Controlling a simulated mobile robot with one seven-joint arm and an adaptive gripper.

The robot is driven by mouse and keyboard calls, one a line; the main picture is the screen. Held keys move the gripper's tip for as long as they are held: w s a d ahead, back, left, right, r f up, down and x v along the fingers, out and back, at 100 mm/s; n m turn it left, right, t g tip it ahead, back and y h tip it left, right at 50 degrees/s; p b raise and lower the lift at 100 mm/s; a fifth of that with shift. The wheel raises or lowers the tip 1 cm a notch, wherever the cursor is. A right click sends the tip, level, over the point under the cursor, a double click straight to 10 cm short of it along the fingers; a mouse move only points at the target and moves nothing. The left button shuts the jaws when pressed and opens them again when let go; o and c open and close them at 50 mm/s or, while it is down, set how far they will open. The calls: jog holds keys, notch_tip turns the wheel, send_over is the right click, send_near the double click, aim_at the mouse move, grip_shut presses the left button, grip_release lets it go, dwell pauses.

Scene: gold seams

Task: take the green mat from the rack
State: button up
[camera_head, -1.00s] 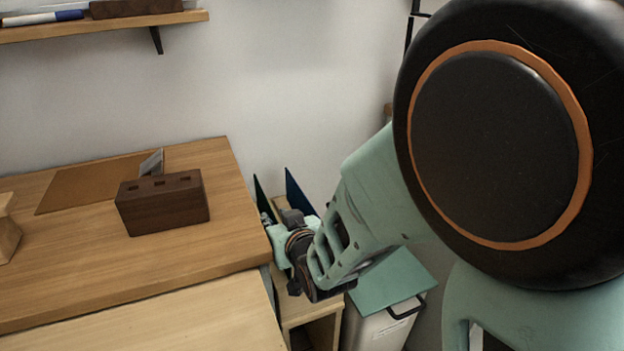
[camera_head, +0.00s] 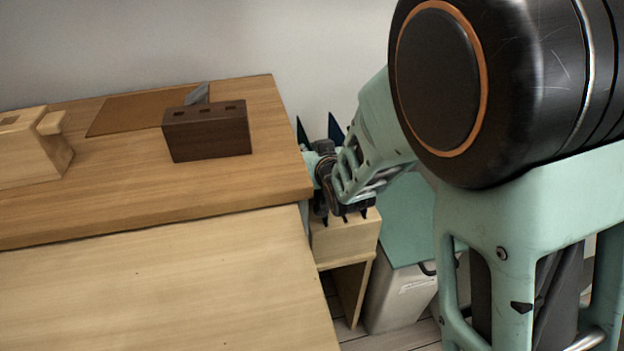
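The green mat (camera_head: 302,131) is a thin dark green sheet. Its pointed upper corner stands up just past the right edge of the wooden worktop. A dark blue mat (camera_head: 335,129) stands upright to its right. Both rise behind my wrist, which hides their lower parts. The rack (camera_head: 345,242) appears to be the pale wooden piece below them, with dark slots in its front. My gripper (camera_head: 324,168) is over the rack, close in front of the green mat. Its fingers are hidden or too small to read, so I cannot tell whether it touches the mat.
A dark wooden block (camera_head: 207,136) with slots and a brown board (camera_head: 130,113) lie on the worktop (camera_head: 110,205). A pale wooden block (camera_head: 30,160) stands at left. A bin (camera_head: 402,290) with a green lid stands right of the rack. My arm covers the right side.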

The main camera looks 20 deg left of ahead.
grip_shut()
jog(key=shift+r, duration=0.15)
